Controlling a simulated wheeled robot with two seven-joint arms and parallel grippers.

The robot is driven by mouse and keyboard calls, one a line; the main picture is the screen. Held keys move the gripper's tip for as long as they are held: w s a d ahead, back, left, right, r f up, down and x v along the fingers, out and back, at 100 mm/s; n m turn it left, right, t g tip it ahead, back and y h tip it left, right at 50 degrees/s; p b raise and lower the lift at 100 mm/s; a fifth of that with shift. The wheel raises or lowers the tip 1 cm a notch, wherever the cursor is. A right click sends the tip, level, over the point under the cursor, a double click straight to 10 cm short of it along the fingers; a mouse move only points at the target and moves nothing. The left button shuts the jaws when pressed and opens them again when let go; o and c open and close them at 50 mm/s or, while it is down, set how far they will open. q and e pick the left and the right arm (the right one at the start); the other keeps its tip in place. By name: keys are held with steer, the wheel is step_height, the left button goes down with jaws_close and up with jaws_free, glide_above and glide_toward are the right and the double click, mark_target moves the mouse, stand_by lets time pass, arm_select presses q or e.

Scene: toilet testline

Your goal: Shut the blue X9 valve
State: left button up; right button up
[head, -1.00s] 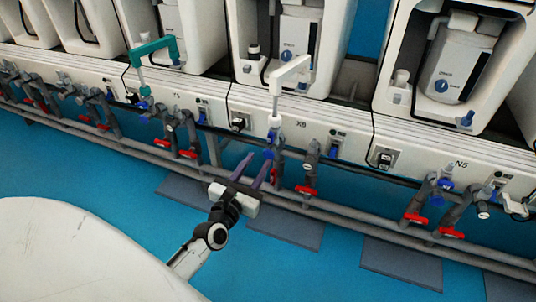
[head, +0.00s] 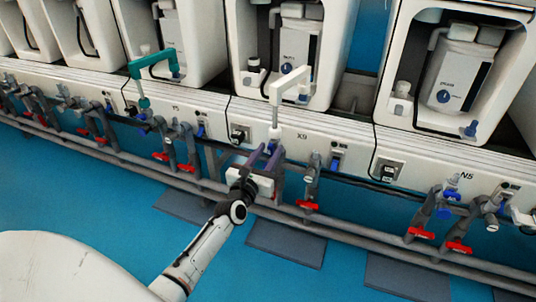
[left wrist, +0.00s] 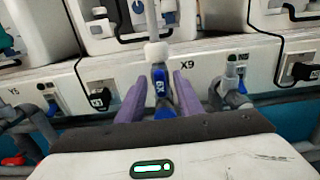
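The blue X9 valve (left wrist: 160,88) shows in the left wrist view as a blue upright handle under a white collar, near the X9 label (left wrist: 187,65). In the head view the valve (head: 273,146) is small and partly hidden by the fingers. My left gripper (head: 266,152) reaches up to it from below. In the left wrist view its two purple fingers (left wrist: 159,88) are spread, one on each side of the handle, with gaps between. Contact cannot be seen. My right gripper is not in view.
A white bent pipe (head: 290,83) rises above the valve. Red-handled valves (head: 308,205) sit on lower pipes to the right. Grey rails (head: 340,222) run along the front of the white bench. Open blue floor lies before it.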

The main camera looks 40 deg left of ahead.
arm_select(q)
jaws_close()
